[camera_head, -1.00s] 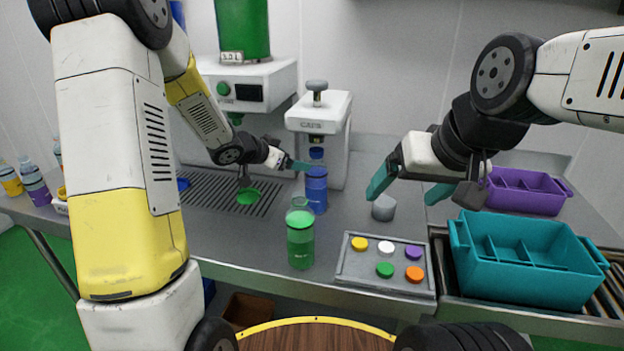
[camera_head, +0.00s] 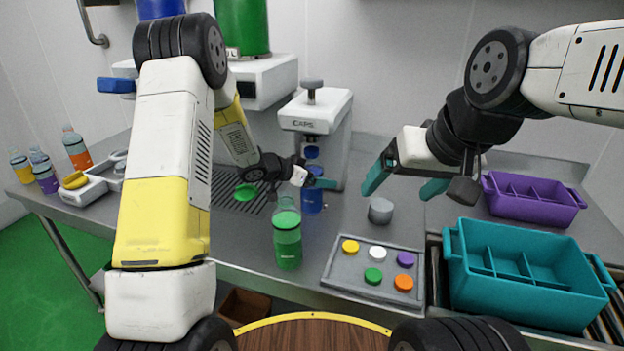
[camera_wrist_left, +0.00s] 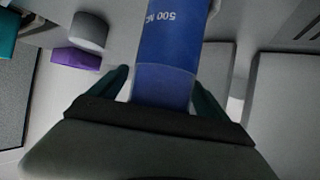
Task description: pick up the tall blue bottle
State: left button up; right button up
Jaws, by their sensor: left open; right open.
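The tall blue bottle (camera_head: 312,200) stands upright on the counter just in front of the capping machine, with a blue top part. In the left wrist view the blue bottle (camera_wrist_left: 168,55) lies between the two teal fingers, with a gap visible on the left side. My left gripper (camera_head: 318,181) is open around the upper part of the bottle; it also shows in the left wrist view (camera_wrist_left: 160,88). Its fingers partly hide the bottle in the head view. My right gripper (camera_head: 402,186) is open and empty, in the air above the counter to the right.
A green bottle (camera_head: 287,240) stands in front of the blue one. A cap tray (camera_head: 350,289) with several coloured caps lies to the right, beside a grey cylinder (camera_head: 381,210). A teal crate (camera_head: 520,292) and a purple crate (camera_head: 530,205) are at right. The capping machine (camera_head: 333,112) stands close behind.

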pick_arm(q)
jog(key=shift+w+d+f, duration=0.1)
jog(key=shift+w+d, duration=0.05)
jog(key=shift+w, duration=0.05)
grip_shut()
dwell(0.3)
jog(key=shift+r, duration=0.2)
